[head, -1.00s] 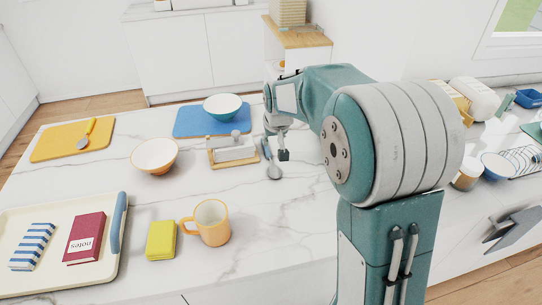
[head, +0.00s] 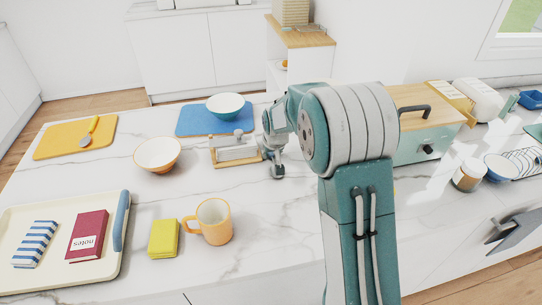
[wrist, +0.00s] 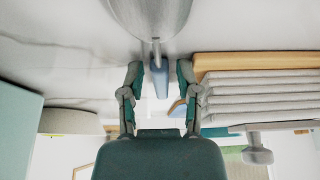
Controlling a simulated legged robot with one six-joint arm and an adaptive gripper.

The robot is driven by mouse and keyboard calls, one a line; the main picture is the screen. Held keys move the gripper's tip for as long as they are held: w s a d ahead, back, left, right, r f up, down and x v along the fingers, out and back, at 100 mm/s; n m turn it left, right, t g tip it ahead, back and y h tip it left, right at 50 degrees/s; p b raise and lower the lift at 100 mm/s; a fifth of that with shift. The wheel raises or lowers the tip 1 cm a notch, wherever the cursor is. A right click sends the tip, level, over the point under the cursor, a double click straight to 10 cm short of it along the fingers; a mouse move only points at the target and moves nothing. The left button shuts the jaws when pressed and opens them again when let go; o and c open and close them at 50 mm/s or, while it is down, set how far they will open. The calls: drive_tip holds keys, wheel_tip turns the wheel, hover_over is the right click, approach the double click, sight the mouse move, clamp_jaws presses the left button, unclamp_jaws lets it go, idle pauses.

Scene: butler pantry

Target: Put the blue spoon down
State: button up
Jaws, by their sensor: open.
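The blue spoon (head: 278,172) has a grey metal bowl and a blue handle. In the head view it appears to lie on the white marble counter, right of the napkin holder, with its handle mostly hidden by my gripper (head: 274,152). In the wrist view its bowl fills the top middle, and the blue handle (wrist: 159,78) runs down between the two fingers of my gripper (wrist: 160,72). The fingers are open, with a visible gap on each side of the handle.
The wooden napkin holder (head: 234,150) with white napkins stands close left of my gripper. The counter in front of the spoon is clear.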

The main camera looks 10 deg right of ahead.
sight(272, 156)
clamp_jaws()
drive_tip(key=shift+r, duration=0.55)
wheel_tip(272, 156, up, 2)
drive_tip(key=shift+r, duration=0.2)
drive_tip(key=s+a+r, duration=0.2)
drive_tip(key=s+r, duration=0.7)
drive_tip(key=s, duration=0.5)
drive_tip(key=shift+r, duration=0.25)
